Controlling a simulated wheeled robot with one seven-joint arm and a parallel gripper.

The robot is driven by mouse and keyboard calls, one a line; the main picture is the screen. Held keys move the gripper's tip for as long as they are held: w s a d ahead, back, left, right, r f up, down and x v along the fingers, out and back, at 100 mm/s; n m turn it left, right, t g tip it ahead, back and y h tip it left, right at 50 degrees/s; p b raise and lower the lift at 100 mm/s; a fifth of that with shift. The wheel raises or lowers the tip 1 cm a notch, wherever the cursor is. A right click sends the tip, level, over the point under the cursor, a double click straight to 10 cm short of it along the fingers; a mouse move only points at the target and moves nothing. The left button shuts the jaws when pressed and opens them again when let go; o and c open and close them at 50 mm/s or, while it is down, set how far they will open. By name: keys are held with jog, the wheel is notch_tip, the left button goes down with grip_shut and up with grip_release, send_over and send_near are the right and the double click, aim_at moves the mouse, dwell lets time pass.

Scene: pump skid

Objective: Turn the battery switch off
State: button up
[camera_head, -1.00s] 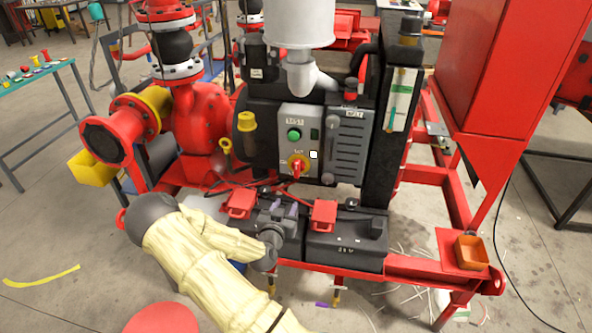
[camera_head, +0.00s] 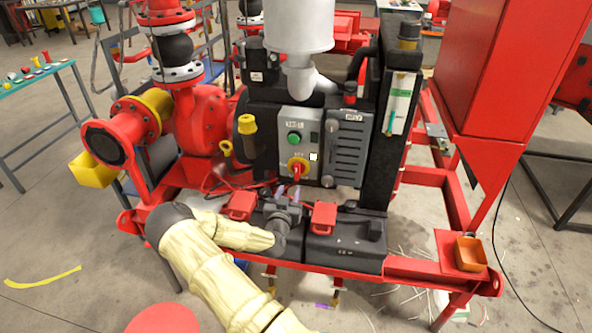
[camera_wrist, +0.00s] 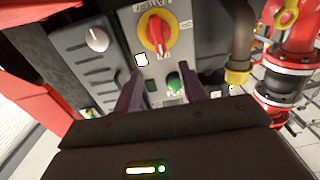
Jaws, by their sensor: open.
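The battery switch (camera_head: 298,166) is a red rotary handle on a round yellow plate, low on the grey control panel (camera_head: 291,127). In the head view its handle points roughly downward. The switch (camera_wrist: 157,34) also shows in the wrist view, near the top and beyond my fingers, with its handle about in line with the picture's vertical. My gripper (camera_head: 287,191) is just below and in front of the switch, apart from it. Its two purple fingers stand apart and empty in the wrist view (camera_wrist: 161,88). A green button (camera_wrist: 174,82) shows between them.
Two red-capped terminals (camera_head: 240,205) (camera_head: 323,216) sit on the black batteries (camera_head: 345,242) beside and under my gripper. A grey louvred panel (camera_head: 346,150) adjoins the control panel on the right. A yellow-capped pipe (camera_wrist: 238,72) is near the right finger in the wrist view.

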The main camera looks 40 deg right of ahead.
aim_at(296, 171)
jog(key=p+x, duration=0.2)
jog(key=x, duration=0.9)
jog(key=shift+w+d, duration=0.25)
jog(key=shift+d, duration=0.05)
jog(key=shift+c, duration=0.2)
grip_shut()
